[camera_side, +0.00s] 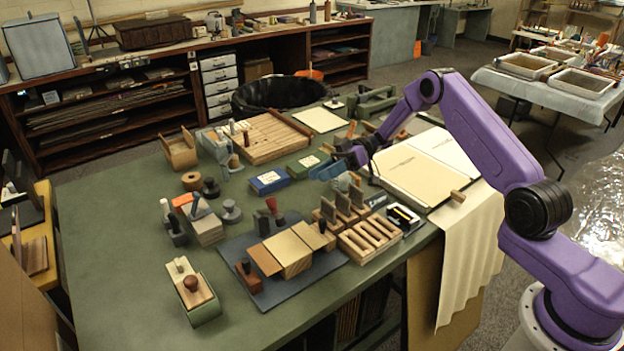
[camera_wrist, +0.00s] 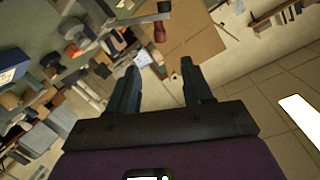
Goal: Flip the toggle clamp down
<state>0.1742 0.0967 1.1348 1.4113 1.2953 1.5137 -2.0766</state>
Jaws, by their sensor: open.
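A red handle (camera_wrist: 158,31) on a metal bar (camera_wrist: 132,19) shows in the wrist view, beyond my fingertips, and looks like part of the toggle clamp. In the side view a small upright red piece (camera_side: 271,205) stands by the boards on the dark mat; I cannot tell for sure that it is the same clamp. My gripper (camera_wrist: 159,67) is open, with nothing between its two dark fingers. In the side view my gripper (camera_side: 328,170) is above the middle of the green table, apart from the red piece. Its fingers look blue there and are small.
The green table (camera_side: 115,255) is crowded. A dark mat (camera_side: 262,292) bears wooden blocks. A slotted wooden rack (camera_side: 368,238) and a large open book (camera_side: 418,166) lie near my arm. Blue boxes (camera_side: 270,181) lie left of my gripper. The table's front left is clear.

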